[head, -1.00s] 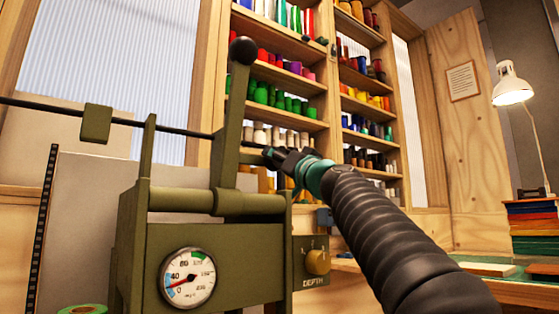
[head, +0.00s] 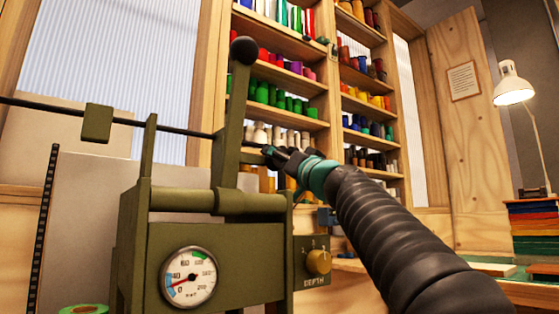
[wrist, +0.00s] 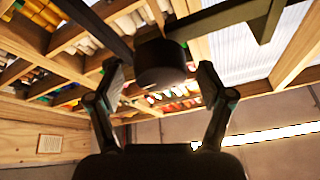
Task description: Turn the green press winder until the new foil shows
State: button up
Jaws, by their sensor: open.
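The olive-green press (head: 235,255) fills the lower left of the head view, with an upright lever (head: 232,115) ending in a black ball. My gripper (head: 272,154) is just right of this lever, partly hidden by its own wrist. In the wrist view its two fingers (wrist: 160,74) are spread apart. A dark rounded knob (wrist: 160,62) sits between and beyond the fingertips, with visible gaps on both sides. I cannot tell whether this knob belongs to the winder. A green roll (head: 84,309) shows at the bottom left edge. The foil's working face is not visible.
Shelves of coloured rolls (head: 285,100) stand behind. A lit lamp (head: 513,88) and a stack of coloured sheets (head: 534,228) are at right.

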jog(key=v, duration=0.6)
jog(key=shift+s+f, duration=0.15)
jog(key=shift+s, duration=0.05)
jog(key=shift+d, duration=0.15)
